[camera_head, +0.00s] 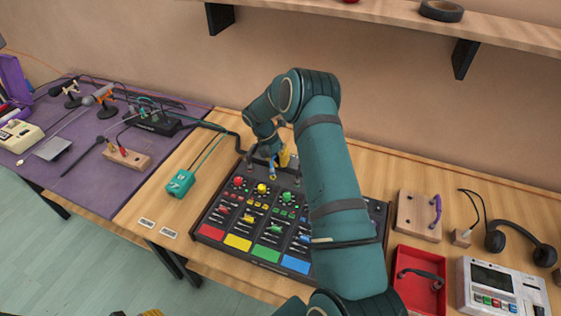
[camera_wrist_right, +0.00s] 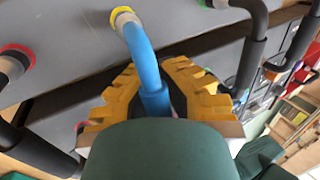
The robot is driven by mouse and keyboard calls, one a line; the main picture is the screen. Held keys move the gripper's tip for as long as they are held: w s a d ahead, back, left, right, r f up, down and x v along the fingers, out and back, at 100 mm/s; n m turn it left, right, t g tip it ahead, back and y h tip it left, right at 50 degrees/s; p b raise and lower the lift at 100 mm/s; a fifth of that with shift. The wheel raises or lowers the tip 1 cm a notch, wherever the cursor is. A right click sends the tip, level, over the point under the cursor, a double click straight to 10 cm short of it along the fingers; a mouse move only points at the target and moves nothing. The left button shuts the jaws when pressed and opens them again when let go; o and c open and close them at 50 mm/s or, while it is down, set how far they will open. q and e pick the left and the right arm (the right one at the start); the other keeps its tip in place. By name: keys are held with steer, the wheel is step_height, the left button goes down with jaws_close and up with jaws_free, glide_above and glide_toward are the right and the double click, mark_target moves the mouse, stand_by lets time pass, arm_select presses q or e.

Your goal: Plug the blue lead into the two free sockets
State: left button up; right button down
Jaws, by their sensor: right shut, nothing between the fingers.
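The blue lead (camera_wrist_right: 143,58) shows large in the wrist view. Its upper end meets a yellow-ringed socket (camera_wrist_right: 122,14), and it runs down between the yellow fingers of my right gripper (camera_wrist_right: 160,82). Its other end is hidden. In the head view a short piece of the blue lead (camera_head: 272,172) shows at the back edge of the mixer (camera_head: 262,253). My right gripper (camera_head: 285,158) is just beside it, shut and holding nothing, partly hidden by my arm. A red-ringed socket (camera_wrist_right: 16,58) has a dark plug in it. Yellow tips at the bottom edge are probably my left gripper (camera_head: 150,313).
A teal box (camera_head: 180,184) with a cable stands left of the mixer. Right of it are a wooden block with a purple handle (camera_head: 418,215), a red tray (camera_head: 402,297), headphones (camera_head: 522,243) and a white device (camera_head: 500,291). A shelf (camera_head: 400,22) overhangs the back.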

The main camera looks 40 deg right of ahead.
steer(key=c, duration=1.3)
jaws_free()
steer(key=shift+v, duration=4.05)
